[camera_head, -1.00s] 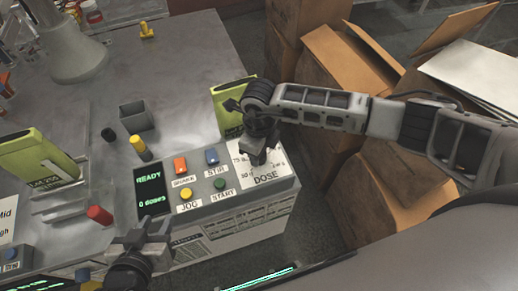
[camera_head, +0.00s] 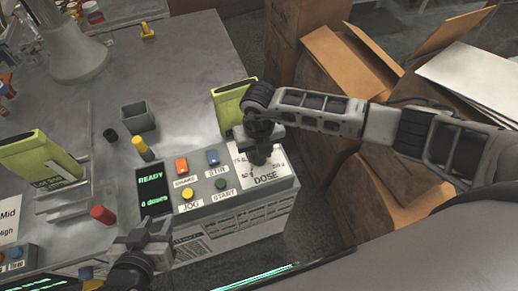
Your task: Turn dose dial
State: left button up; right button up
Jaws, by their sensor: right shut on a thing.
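The dose dial sits on the white DOSE plate (camera_head: 268,177) at the right end of the grey control panel (camera_head: 222,205). My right gripper (camera_head: 258,158) reaches down over this plate and is shut on the dose dial, which its fingers mostly hide. Some printed dose marks show around the fingers. The display (camera_head: 151,190) reads READY with a dose line of 0 below it. My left gripper (camera_head: 150,238) is at the front left of the panel, low and away from the dial; its fingers are too unclear to read.
The panel also has an orange SHAKE button (camera_head: 181,166), a blue STIR button (camera_head: 213,157), a yellow JOG button (camera_head: 187,193) and a green START button (camera_head: 221,184). A green packet (camera_head: 231,102) stands behind the dial. Cardboard boxes (camera_head: 350,75) are at the right.

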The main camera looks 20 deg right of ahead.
jog(key=shift+m, duration=0.5)
jog(key=o, duration=1)
notch_tip(320, 180, up, 16)
dwell(0.4)
